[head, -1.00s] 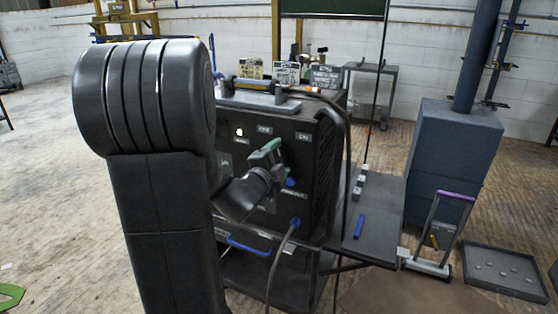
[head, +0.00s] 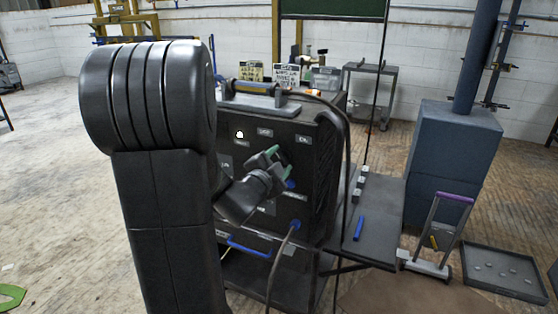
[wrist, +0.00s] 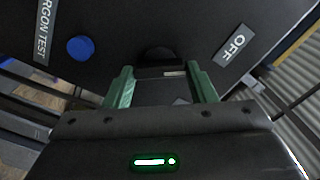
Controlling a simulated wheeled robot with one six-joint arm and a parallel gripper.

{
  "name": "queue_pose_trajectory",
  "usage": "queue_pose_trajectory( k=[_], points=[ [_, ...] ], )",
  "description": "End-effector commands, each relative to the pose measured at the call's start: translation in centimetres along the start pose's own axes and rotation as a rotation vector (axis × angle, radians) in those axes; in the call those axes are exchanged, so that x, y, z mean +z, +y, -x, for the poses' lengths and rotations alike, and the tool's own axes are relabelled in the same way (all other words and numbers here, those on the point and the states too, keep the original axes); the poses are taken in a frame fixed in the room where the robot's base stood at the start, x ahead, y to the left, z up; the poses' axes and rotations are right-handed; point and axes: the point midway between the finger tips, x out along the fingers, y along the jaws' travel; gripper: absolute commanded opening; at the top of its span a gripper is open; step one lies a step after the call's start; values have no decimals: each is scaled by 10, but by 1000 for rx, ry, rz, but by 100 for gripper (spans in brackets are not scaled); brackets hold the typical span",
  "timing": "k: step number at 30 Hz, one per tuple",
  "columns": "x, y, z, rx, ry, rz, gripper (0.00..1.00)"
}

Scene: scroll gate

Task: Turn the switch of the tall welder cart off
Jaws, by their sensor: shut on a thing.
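The tall welder cart (head: 318,165) is a dark box with a labelled front panel, in the middle of the head view. My gripper (head: 271,157) is at this panel, its green fingers beside the blue knob. In the wrist view my gripper (wrist: 160,72) has one green finger on each side of a dark switch knob (wrist: 160,54) and is shut on it. The OFF label (wrist: 234,46) is to the right of the knob. A blue knob (wrist: 80,48) and the ARGON TEST label (wrist: 42,28) are to the left. The knob's pointer direction is unclear.
A dark cable (head: 281,257) hangs from the panel's lower front. To the right are a side shelf (head: 375,215), a blue-grey block with a post (head: 450,155), a hand trolley (head: 436,235) and a flat tray (head: 505,272). The floor at left is mostly clear.

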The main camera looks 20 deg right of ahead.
Motion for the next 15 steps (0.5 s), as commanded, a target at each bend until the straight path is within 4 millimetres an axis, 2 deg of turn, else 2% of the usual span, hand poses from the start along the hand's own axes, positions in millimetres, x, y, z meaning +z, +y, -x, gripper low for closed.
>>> queue_pose_trajectory(
  k=[5, 14, 15],
  points=[
    [0, 0, 0, 0, 0, 81, 28],
    [0, 0, 0, 0, 0, 89, 28],
    [0, 0, 0, 0, 0, 89, 57]
  ],
)
